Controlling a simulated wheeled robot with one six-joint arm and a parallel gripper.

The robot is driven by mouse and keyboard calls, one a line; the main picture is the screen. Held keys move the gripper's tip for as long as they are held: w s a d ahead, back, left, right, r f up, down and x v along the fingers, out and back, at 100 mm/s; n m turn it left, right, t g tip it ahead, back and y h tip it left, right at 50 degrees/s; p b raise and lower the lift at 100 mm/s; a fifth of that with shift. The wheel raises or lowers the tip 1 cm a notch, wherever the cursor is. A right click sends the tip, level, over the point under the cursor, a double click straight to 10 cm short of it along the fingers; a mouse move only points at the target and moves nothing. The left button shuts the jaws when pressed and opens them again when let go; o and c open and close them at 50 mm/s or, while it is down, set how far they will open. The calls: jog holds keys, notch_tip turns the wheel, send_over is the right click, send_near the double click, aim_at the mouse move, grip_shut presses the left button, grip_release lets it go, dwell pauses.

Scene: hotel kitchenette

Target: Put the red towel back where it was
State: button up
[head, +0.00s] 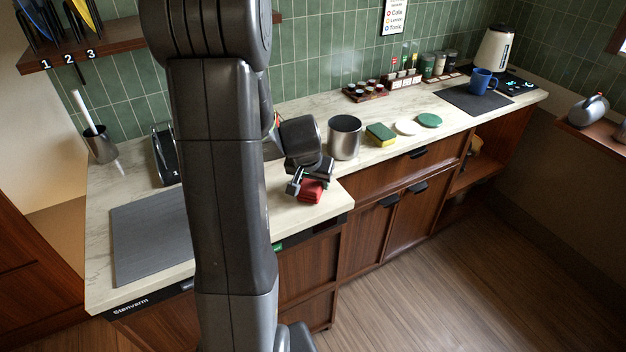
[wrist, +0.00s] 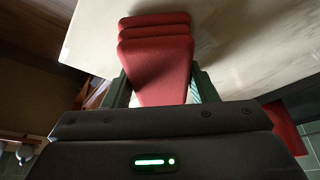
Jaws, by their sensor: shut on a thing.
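The red towel (head: 311,190) is a folded, layered bundle at the front edge of the marble counter, right of my arm in the head view. My gripper (head: 304,186) is over it, pointing down. In the wrist view the towel (wrist: 157,60) lies between the two fingers of my gripper (wrist: 158,88), which are shut on it. The towel is at or just above the counter surface; I cannot tell whether it touches. Part of it is hidden by the gripper in the head view.
A steel canister (head: 345,138) stands close behind and right of the gripper. A grey mat (head: 150,236) is on the left. A blue mug (head: 482,82) stands at the far right.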

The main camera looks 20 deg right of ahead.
jog(key=shift+f, duration=0.15)
jog(key=o, duration=0.9)
jog(key=shift+o, duration=0.2)
jog(key=shift+r, duration=0.2)
jog(key=shift+r, duration=0.2)
jog(key=v, duration=1.1)
jog(key=shift+s+r, duration=0.15)
jog(key=shift+r, duration=0.1)
jog(key=shift+a, duration=0.1)
jog(key=x, duration=1.2)
jog(key=shift+f, duration=0.25)
jog(key=shift+r, duration=0.75)
